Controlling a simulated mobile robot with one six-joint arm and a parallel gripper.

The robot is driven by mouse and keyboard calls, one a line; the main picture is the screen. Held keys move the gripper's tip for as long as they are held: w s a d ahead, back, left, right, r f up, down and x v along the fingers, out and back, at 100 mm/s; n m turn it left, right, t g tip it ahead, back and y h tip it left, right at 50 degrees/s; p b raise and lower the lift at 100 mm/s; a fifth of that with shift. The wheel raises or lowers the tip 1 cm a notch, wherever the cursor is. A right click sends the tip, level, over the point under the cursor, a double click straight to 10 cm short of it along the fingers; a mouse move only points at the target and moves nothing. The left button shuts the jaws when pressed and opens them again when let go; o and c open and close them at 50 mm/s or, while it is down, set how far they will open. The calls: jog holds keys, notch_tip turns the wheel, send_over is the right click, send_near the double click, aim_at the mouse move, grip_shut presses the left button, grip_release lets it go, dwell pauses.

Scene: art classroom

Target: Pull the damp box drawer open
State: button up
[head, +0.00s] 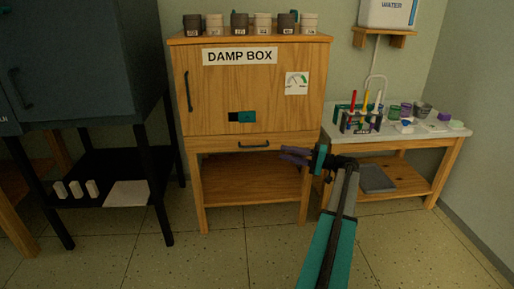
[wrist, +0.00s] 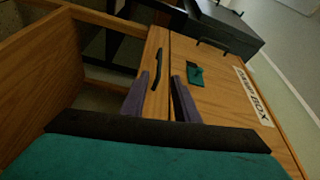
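The damp box (head: 255,100) is a wooden cabinet with a "DAMP BOX" label. Its narrow drawer (head: 215,146) is under the door and looks shut, flush with the front. The drawer has a dark bar handle (head: 253,146), unobstructed in the head view. In the wrist view, turned sideways, the handle (wrist: 158,68) appears ahead of the gap between my fingers. My gripper (head: 283,154) has purple fingers and is to the right of the handle, in front of the cabinet. In the wrist view my gripper (wrist: 160,88) is open, with nothing between its fingers.
The cabinet door has a teal-and-black latch (head: 242,117); several pots (head: 238,22) stand on top. An open wooden shelf (head: 250,180) is below the drawer. A side table (head: 410,133) with art supplies is at right, a dark cabinet (head: 85,65) at left. Floor in front is clear.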

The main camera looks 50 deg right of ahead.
jog(key=shift+w, duration=0.1)
jog(key=shift+b+x, duration=2.6)
jog(key=shift+x, duration=4.25)
jog(key=shift+c, duration=0.3)
grip_shut()
